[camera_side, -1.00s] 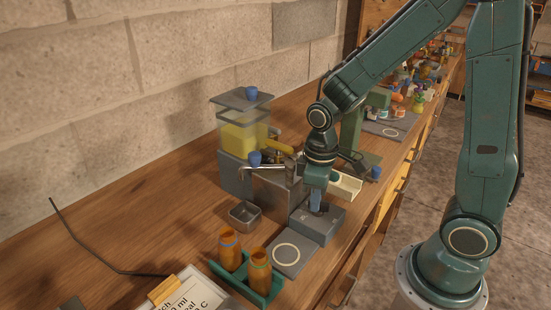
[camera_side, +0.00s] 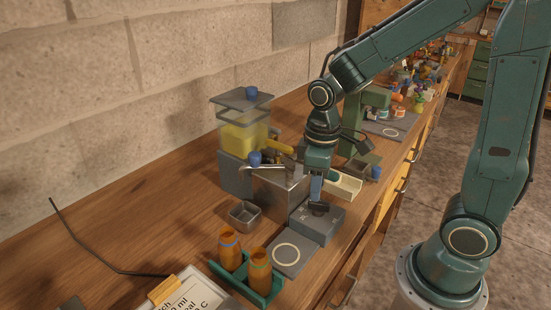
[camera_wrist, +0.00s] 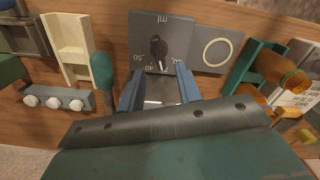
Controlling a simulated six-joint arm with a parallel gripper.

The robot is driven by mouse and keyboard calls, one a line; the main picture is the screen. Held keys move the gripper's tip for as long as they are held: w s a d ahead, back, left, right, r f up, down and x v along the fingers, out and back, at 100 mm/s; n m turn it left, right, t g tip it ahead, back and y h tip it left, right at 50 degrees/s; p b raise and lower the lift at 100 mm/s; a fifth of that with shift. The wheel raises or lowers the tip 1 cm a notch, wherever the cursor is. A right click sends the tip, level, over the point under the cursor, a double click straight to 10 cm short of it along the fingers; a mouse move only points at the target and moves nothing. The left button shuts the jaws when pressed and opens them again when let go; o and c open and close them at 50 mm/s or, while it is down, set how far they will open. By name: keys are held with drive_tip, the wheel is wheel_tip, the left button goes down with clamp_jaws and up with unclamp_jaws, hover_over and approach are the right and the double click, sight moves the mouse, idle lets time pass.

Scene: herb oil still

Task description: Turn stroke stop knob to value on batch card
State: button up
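The stroke stop knob (camera_wrist: 157,50) is black and elongated, on a grey dial plate (camera_wrist: 141,30) marked "ml", with numbers including 40 upside down in the wrist view. I cannot read its exact setting. In the side view the knob (camera_side: 318,208) sits on top of a grey box (camera_side: 320,229). My gripper (camera_wrist: 158,78) has its two blue fingers apart with nothing between them; it hangs just above the knob in the side view (camera_side: 316,196). The batch card (camera_side: 194,292) is cut off at the bottom edge; only parts such as "ml" show.
A green rack (camera_side: 237,287) holds orange bottles (camera_side: 260,268) beside a grey plate with a white ring (camera_side: 287,253). A small metal tray (camera_side: 244,214) stands left of the box. The still with its yellow tank (camera_side: 241,135) stands behind.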

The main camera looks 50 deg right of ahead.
sight(319, 203)
wheel_tip(319, 203, up, 10)
drive_tip(key=shift+f, duration=0.15)
idle(0.3)
drive_tip(key=shift+s, duration=0.1)
drive_tip(key=s+r+m+t, duration=0.3)
drive_tip(key=s+m+t, duration=0.1)
drive_tip(key=s, duration=0.6)
drive_tip(key=shift+s+r+t, duration=0.2)
drive_tip(key=shift+s+t, duration=0.1)
drive_tip(key=shift+t, duration=0.5)
